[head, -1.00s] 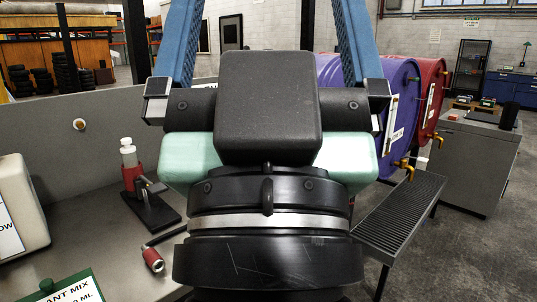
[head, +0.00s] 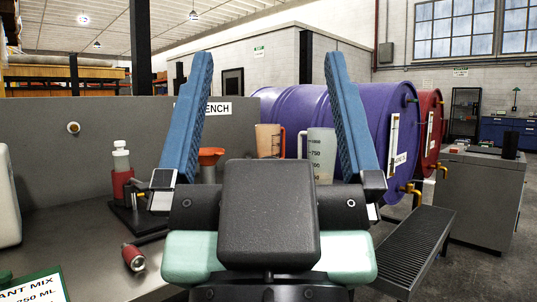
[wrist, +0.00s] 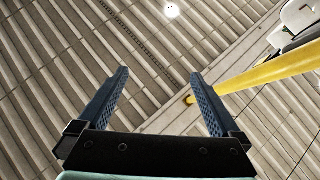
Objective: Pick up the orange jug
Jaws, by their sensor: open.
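The orange jug (head: 268,140) stands at the back of the bench in the head view, seen between my fingers. It is a pale orange, see-through jug with a red-orange handle on its right; its lower part is hidden behind my gripper's body. My gripper (head: 267,57) is open and empty, with its blue fingers pointing up, nearer to the camera than the jug.
A clear graduated jug (head: 320,152) stands just right of the orange jug. A red bottle on a stand (head: 122,180) and a small red cylinder (head: 133,257) are on the left bench. A purple drum (head: 350,120) lies to the right.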

